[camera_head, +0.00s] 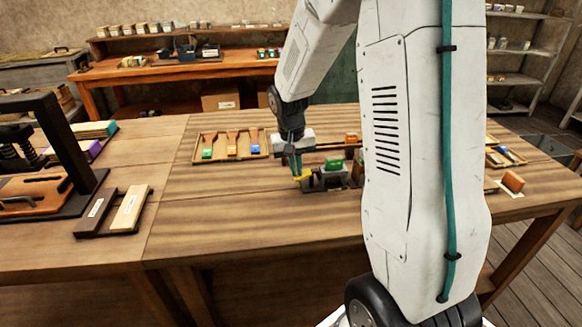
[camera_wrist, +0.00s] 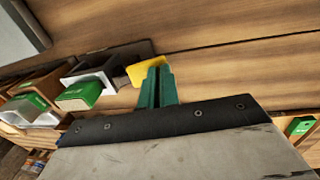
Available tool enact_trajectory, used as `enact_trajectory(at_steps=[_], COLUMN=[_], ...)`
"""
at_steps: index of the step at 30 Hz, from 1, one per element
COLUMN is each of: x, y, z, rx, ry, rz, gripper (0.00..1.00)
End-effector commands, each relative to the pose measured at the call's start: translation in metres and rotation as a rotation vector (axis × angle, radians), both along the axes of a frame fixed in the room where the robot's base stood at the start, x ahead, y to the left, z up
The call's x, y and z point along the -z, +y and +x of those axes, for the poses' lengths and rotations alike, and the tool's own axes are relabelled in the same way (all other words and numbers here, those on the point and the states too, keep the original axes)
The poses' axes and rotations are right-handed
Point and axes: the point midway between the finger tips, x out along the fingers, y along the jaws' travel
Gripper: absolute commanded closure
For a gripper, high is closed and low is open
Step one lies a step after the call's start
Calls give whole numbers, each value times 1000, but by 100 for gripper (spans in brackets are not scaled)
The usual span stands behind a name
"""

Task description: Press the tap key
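A small yellow paddle (camera_head: 302,175), which looks like the tap key, sticks out from the left side of a dark and grey device (camera_head: 328,179) on the table. It also shows in the wrist view (camera_wrist: 145,71), next to the grey housing (camera_wrist: 98,73). My gripper (camera_head: 295,170) points down right at the paddle. In the wrist view its two green fingers (camera_wrist: 158,66) are together with nothing visible between them. Their tips overlap the paddle's right edge in that view. I cannot tell whether they touch it or whether it is pressed down.
A green block (camera_head: 334,163) sits on the device. A wooden tray (camera_head: 250,153) with coloured-handled tools lies to the left. A black press (camera_head: 62,150) stands farther left. My arm hides the table's right middle. The front of the table is clear.

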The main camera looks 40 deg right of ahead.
Motion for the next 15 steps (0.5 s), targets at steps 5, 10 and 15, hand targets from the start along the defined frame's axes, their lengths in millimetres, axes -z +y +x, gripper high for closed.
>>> enact_trajectory(at_steps=[5,10,15], x=[10,9,-11], y=[2,3,8], z=[-4,-4,-2], rx=[-2,-2,-2], ry=[13,13,5], rz=[6,7,4], gripper=[100,100,100])
